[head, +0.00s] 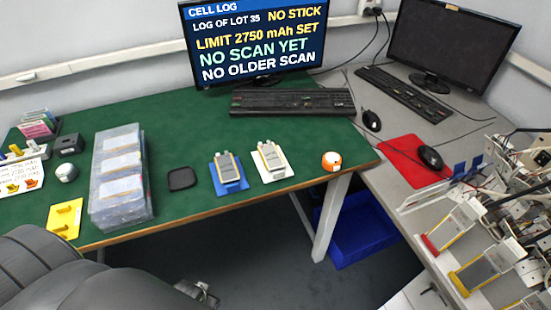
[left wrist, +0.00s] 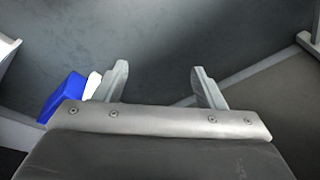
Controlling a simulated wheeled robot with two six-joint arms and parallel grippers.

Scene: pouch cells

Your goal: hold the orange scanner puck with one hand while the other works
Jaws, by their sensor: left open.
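The orange scanner puck (head: 331,161), orange with a white top, sits on the green table mat near its right front corner, and nothing touches it. My left gripper (left wrist: 160,82) is open and empty in the left wrist view, with bare grey floor beyond its fingers. In the head view my left arm comes in at the lower left, below the table's front edge and well away from the puck. My right gripper is in neither view. A pouch cell on a blue holder (head: 227,187) and one on a white holder (head: 270,177) stand left of the puck.
A monitor (head: 255,40) reads "NO SCAN YET", with a keyboard (head: 292,101) before it. A clear stacked box (head: 146,206), a dark square pad (head: 181,179) and a yellow tray (head: 55,226) stand on the left. A blue bin (head: 365,240) is under the table.

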